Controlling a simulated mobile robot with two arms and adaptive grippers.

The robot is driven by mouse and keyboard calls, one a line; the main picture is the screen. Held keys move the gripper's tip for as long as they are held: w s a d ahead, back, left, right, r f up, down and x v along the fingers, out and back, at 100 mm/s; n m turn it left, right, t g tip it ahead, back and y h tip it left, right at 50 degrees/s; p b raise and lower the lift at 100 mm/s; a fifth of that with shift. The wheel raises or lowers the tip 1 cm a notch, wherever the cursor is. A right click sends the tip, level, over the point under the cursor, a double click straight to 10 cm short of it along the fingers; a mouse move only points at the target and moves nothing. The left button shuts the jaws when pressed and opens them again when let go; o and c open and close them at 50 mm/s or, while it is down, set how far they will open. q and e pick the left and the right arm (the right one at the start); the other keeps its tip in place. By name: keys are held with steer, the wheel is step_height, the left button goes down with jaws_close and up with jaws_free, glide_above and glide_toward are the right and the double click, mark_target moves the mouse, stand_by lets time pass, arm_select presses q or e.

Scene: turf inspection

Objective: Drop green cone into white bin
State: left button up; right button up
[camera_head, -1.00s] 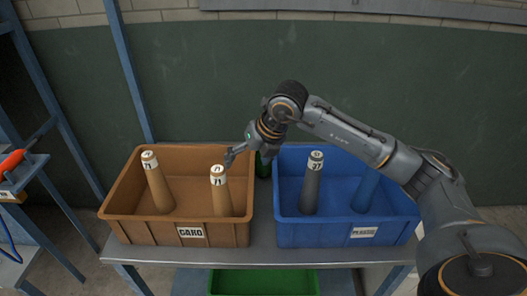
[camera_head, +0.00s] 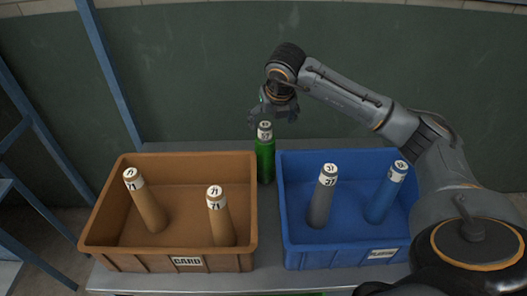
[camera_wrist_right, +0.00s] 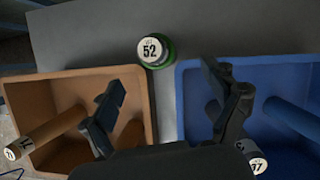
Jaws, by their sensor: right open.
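The green cone (camera_head: 265,160), tall and narrow with a white "52" label on top, stands upright on the table between the two bins, toward the back. It also shows in the right wrist view (camera_wrist_right: 153,50), seen from above. My right gripper (camera_head: 270,117) is open just above and behind the cone's top, its fingers apart and empty in the wrist view (camera_wrist_right: 164,78). The cone lies beyond the fingertips there; I cannot tell if they touch. No white bin shows in these frames. My left gripper is not in view.
A brown bin (camera_head: 170,262) labelled CARD stands left with two tan cones (camera_head: 146,205). A blue bin (camera_head: 335,257) stands right with a grey cone (camera_head: 322,200) and a blue cone (camera_head: 386,195). A narrow gap separates the bins on the grey table (camera_head: 220,148). A green wall rises behind.

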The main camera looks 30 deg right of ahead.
mark_target(269, 131)
steer(key=x, duration=0.5)
steer(key=shift+f+p, duration=0.2)
steer(key=shift+p, duration=0.15)
steer(key=shift+w+f, duration=0.1)
steer(key=shift+f, duration=0.15)
steer(key=x, duration=0.1)
steer(key=p+x, duration=0.1)
steer(key=x, duration=0.2)
steer(key=shift+a+f+p, duration=0.15)
steer(key=shift+a+p, duration=0.2)
steer(key=shift+w+d+f, duration=0.1)
steer(key=shift+w+f, duration=0.15)
steer(key=shift+f, duration=0.2)
steer(key=c, duration=0.3)
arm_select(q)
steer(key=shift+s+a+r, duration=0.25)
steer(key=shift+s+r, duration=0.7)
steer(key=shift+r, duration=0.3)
arm_select(e)
steer(key=c, duration=1.5)
